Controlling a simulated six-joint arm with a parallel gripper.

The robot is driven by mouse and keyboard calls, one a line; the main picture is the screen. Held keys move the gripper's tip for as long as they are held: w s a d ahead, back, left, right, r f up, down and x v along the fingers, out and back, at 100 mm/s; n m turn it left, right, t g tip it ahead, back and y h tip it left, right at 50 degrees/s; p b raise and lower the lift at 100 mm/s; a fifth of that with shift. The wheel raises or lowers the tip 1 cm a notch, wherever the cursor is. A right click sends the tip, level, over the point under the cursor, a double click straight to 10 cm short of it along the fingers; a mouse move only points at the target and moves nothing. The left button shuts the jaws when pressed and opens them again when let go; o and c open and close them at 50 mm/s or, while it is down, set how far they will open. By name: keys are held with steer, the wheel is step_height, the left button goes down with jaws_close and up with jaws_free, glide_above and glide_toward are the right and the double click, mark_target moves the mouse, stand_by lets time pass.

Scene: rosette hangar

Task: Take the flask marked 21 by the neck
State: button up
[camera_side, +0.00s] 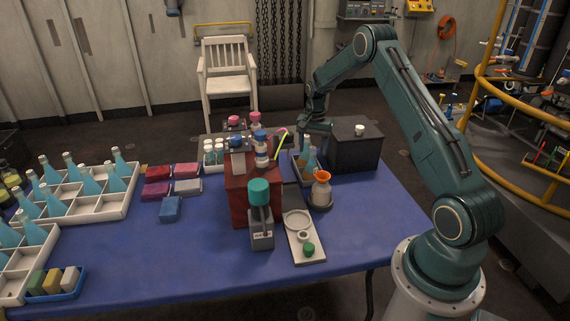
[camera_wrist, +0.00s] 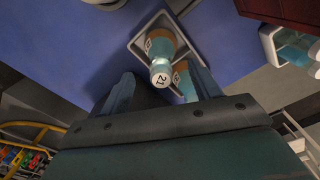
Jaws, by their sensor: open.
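The flask marked 21 (camera_wrist: 160,48) has a pale blue body with an orange-brown band, and the number shows on its white top. It stands in a small white-rimmed tray (camera_wrist: 135,46) with a second flask (camera_wrist: 183,82) close beside it, partly hidden by my gripper. In the side view the flasks (camera_side: 310,158) stand in the tray near the back of the blue table; I cannot tell there which is 21. My gripper (camera_wrist: 165,88) is open and empty, with the flask tops showing between its fingers. In the side view my gripper (camera_side: 316,128) is just above the flasks.
A dark box (camera_side: 357,150) stands close right of the tray. A red box (camera_side: 240,205) with bottles on top stands to the left. An orange-necked round flask (camera_side: 321,190) stands in front. White crates of blue bottles (camera_side: 100,205) are far left. The table's front right is clear.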

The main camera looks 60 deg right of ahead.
mark_target(312, 157)
steer(key=shift+w+d+f, duration=0.1)
steer(key=shift+f, duration=2.45)
steer(key=shift+c, duration=0.2)
steer(key=c, duration=0.8)
